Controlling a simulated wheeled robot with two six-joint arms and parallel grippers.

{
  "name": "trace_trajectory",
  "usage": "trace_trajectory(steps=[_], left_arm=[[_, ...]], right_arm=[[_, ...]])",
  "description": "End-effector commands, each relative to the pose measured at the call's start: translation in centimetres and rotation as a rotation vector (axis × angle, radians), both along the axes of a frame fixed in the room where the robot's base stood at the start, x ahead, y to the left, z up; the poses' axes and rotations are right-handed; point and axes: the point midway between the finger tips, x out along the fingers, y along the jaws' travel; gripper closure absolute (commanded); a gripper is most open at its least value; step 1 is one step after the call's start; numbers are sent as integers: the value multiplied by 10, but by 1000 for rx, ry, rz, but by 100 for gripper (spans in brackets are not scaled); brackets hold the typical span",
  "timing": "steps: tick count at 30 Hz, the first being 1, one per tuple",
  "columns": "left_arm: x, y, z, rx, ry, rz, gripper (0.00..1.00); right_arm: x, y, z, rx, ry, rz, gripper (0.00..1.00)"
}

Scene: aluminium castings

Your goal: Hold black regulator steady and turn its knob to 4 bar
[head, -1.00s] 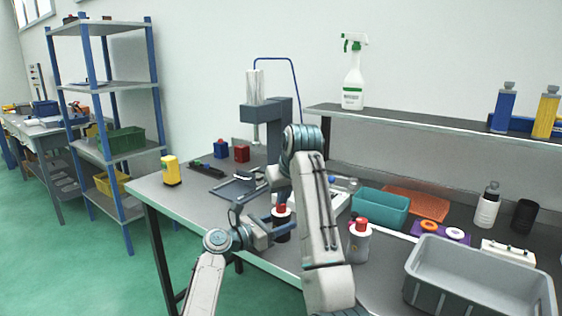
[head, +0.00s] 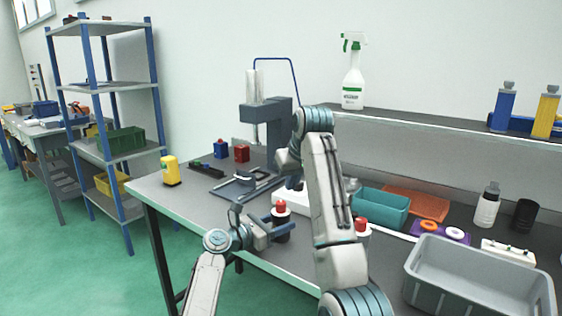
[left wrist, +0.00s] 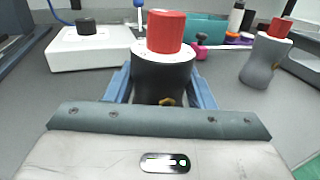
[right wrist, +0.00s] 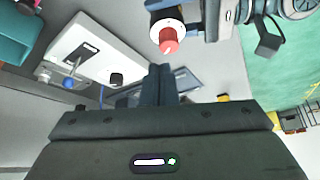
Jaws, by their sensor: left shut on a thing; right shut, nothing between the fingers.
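The black regulator (head: 283,233) stands upright on the bench, with a white dial ring and a red knob (head: 281,206) on top. My left gripper (head: 284,227) is shut around its black body. The left wrist view shows the regulator body (left wrist: 162,80) between the blue fingers, with the red knob (left wrist: 166,32) above them. My right gripper (right wrist: 161,72) is shut and empty. In the right wrist view its fingertips are apart from the red knob (right wrist: 169,40). The dial marks are too small to read.
A grey regulator (left wrist: 259,65) with a red knob stands nearby, partly behind my right arm in the head view. A white box (left wrist: 92,50) with a black knob lies behind the black regulator. A press (head: 267,112), teal bin (head: 382,208) and grey crate (head: 470,285) stand around.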

Motion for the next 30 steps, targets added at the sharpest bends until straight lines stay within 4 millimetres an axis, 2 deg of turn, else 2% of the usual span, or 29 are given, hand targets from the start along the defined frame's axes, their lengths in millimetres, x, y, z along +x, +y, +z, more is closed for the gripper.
trace_trajectory(steps=[9,15,30], left_arm=[[0,0,0,-1,1,0,82],[0,0,0,-1,1,0,82],[0,0,0,-1,1,-1,82]], right_arm=[[-1,1,-40,0,1,0,100],[0,1,-57,0,0,1,100],[0,1,-62,0,-1,1,100]])
